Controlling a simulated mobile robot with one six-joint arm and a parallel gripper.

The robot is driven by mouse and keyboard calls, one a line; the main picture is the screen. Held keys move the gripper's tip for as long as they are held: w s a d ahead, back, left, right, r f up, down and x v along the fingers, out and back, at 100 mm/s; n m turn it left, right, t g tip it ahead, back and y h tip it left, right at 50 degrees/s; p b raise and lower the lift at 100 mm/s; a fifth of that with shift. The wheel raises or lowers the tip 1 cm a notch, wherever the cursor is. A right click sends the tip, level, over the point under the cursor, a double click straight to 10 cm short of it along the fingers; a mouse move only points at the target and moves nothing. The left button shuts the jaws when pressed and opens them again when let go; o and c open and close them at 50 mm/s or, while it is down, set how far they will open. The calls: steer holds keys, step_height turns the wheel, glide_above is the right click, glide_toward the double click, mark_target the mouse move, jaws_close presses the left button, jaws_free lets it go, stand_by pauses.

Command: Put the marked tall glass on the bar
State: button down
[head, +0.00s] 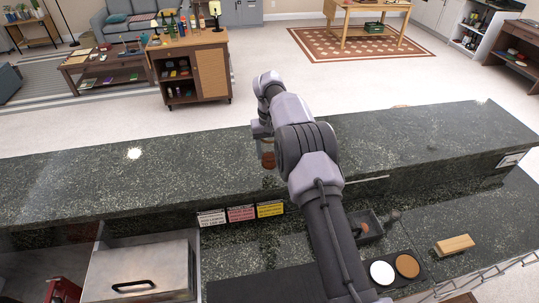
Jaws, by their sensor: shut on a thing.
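My gripper (262,141) is over the raised bar (120,185), a long counter of dark speckled stone. My own arm and wrist hide most of the fingers. The gripper is shut on a small upright thing, seemingly the tall glass (268,160), with a reddish-brown lower part. Its upper part is hidden by the gripper, and no mark can be made out. I cannot tell whether its base touches the bar top.
The bar top is clear on both sides of my arm. On the lower counter are a metal lid with a handle (138,272), a dark tray (366,226), white (382,272) and brown (407,265) discs, and a wooden block (454,244). Three labels (241,213) line the bar's front.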

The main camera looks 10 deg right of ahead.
mark_target(269, 158)
steer(key=f, duration=0.3)
steer(key=shift+w+d+f, duration=0.1)
steer(key=shift+w+f, duration=0.1)
steer(key=shift+f, duration=0.1)
steer(key=shift+s, duration=0.1)
steer(key=shift+f, duration=0.15)
steer(key=c, duration=0.6)
jaws_free()
steer(key=shift+o, duration=0.2)
